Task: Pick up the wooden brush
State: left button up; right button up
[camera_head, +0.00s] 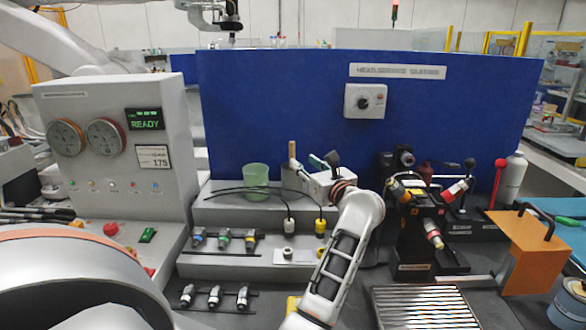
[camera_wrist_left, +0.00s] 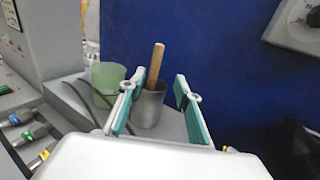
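The wooden brush (camera_head: 291,149) stands upright in a grey cup (camera_head: 288,180) on the raised grey step. In the left wrist view, the brush handle (camera_wrist_left: 156,64) rises from the grey cup (camera_wrist_left: 148,108); its lower end is hidden inside. My left gripper (camera_head: 309,163) is just right of the brush in the head view. Its teal-lined fingers are open and empty in the left wrist view (camera_wrist_left: 160,84). The handle appears between the fingers there, closer to the left one, and seems to be beyond the tips. My right gripper is not in view.
A green cup (camera_head: 256,181) stands left of the grey cup. Black cables (camera_head: 240,190) lie along the step. A blue panel (camera_head: 300,100) rises behind. A grey control box (camera_head: 115,150) stands left and a black fixture (camera_head: 430,230) right.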

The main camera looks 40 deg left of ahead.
aim_at(292, 157)
pick_arm(q)
jog(key=x, duration=0.2)
jog(key=p+x, duration=0.1)
jog(key=x, duration=0.1)
jog(key=s+x, duration=0.1)
jog(key=x, duration=0.1)
jog(key=shift+w+a+f+p, duration=0.15)
jog(key=shift+a+p, duration=0.2)
jog(key=shift+a, duration=0.25)
jog(key=shift+w+a, duration=0.15)
jog(key=shift+a, duration=0.05)
grip_shut()
